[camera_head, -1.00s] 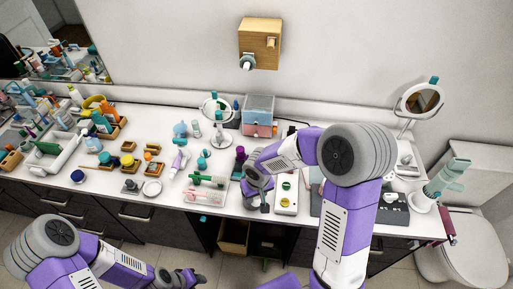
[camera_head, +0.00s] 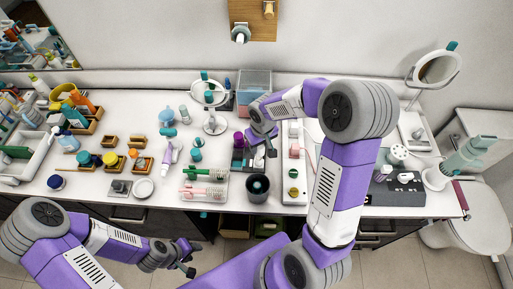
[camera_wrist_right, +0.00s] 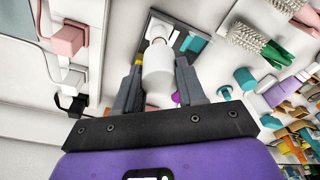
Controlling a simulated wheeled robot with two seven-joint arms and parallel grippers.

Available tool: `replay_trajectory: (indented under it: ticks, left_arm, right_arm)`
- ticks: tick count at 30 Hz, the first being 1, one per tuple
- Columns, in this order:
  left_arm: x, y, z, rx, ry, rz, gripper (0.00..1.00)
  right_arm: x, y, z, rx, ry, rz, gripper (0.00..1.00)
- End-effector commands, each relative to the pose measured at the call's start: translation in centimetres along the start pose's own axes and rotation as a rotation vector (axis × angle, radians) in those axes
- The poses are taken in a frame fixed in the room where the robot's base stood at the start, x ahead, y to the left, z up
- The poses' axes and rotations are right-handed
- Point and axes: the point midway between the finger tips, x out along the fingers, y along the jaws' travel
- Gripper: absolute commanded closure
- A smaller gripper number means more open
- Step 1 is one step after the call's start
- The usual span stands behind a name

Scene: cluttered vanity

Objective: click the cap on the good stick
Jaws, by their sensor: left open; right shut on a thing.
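My right gripper (camera_wrist_right: 158,80) is shut on a white cylinder (camera_wrist_right: 158,88) that stands out between its fingers, with a narrower pale end. I cannot tell whether this is the good stick. In the head view my right gripper (camera_head: 268,144) is above the vanity, beside a dark tray (camera_head: 238,168) with purple pieces; its held thing is hard to make out there. In the right wrist view a dark tray with a teal piece (camera_wrist_right: 190,43) lies beyond the cylinder's end. My left gripper (camera_head: 184,262) is open and empty in front of the counter. I cannot single out the cap.
A dark cup (camera_head: 258,188) stands near the counter's front edge. A white board (camera_head: 294,190) with coloured knobs lies right of it, and a clear tray with brushes (camera_head: 204,185) left. A round mirror (camera_head: 210,93) stands behind. My right arm covers part of the counter.

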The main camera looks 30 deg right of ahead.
Motion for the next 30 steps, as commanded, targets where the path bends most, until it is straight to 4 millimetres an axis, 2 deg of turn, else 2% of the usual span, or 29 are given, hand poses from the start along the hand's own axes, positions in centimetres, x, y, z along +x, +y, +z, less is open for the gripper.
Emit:
replay_trajectory:
  ticks: [1,13,30]
  left_arm:
    - [0.8,-0.3,-0.1,0.0,0.001,0.0,0.57]
    - [1.8,-0.6,-0.1,0.001,0.002,0.0,0.57]
    - [5.5,-2.0,-0.3,0.0,0.001,0.0,0.57]
  right_arm:
    - [0.8,0.0,0.1,0.0,0.001,0.0,0.88]
    - [2.2,0.0,0.2,0.0,0.0,0.0,0.88]
    - [7.2,0.0,0.8,-0.001,0.001,0.0,0.88]
